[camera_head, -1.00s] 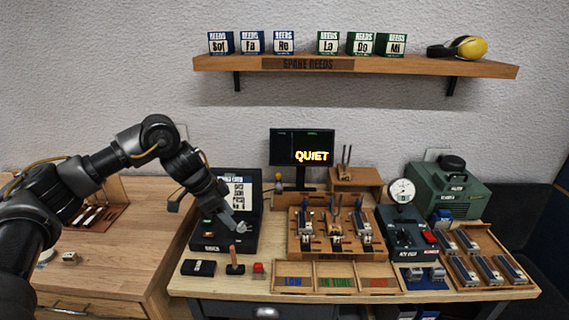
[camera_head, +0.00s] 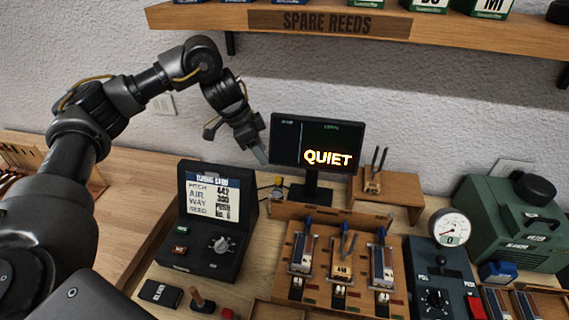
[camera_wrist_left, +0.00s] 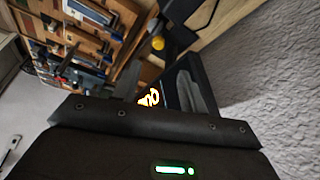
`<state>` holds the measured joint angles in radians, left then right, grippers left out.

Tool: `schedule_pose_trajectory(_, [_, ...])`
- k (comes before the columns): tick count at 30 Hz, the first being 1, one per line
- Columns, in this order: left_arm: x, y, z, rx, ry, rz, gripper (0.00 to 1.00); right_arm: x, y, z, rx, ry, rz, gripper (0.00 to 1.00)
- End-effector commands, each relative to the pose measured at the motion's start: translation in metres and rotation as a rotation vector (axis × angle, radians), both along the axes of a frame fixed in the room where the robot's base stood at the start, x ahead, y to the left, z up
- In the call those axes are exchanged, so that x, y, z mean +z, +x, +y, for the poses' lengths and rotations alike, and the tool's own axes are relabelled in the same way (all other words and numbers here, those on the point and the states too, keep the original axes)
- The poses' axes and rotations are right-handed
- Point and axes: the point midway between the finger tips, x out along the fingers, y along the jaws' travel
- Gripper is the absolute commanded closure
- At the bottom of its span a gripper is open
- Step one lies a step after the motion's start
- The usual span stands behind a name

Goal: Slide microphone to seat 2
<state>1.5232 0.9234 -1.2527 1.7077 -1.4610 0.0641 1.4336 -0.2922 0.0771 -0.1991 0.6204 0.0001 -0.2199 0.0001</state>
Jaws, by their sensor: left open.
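A small yellow-topped item on a dark base (camera_head: 278,188), which looks like the microphone, stands left of the monitor's foot at the left end of a wooden strip (camera_head: 325,211). Its yellow top (camera_wrist_left: 157,43) also shows in the left wrist view. A wooden rack (camera_head: 318,268) in front of the strip has three side-by-side places holding metal-and-wood parts; the seat numbers are too small to read. My left gripper (camera_head: 258,152) is open and empty, above and behind the yellow-topped item and beside the monitor, apart from the item. My right gripper is out of view.
The monitor (camera_head: 317,144) reads QUIET, close to my left fingers. A black tuning box (camera_head: 212,218) with a raised lid stands left. A wooden tool block (camera_head: 386,195), a gauge (camera_head: 449,228) and a green machine (camera_head: 510,222) are right. A shelf (camera_head: 220,17) spans above.

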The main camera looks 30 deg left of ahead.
Motion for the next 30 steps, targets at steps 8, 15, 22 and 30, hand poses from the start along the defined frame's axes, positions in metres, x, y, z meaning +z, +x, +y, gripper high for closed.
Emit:
schedule_pose_trajectory(8, [-0.014,0.004,-0.002,0.005,-0.001,0.007,0.57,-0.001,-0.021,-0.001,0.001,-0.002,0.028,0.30])
schedule_pose_trajectory(15, [-0.056,0.013,-0.015,0.005,-0.002,0.009,0.57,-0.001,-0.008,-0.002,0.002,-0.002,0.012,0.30])
schedule_pose_trajectory(22, [-0.086,0.021,-0.025,0.006,0.001,0.008,0.57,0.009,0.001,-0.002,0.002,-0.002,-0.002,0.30])
schedule_pose_trajectory(30, [-0.102,0.025,-0.031,0.006,0.001,0.004,0.57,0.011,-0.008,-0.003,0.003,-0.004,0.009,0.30])
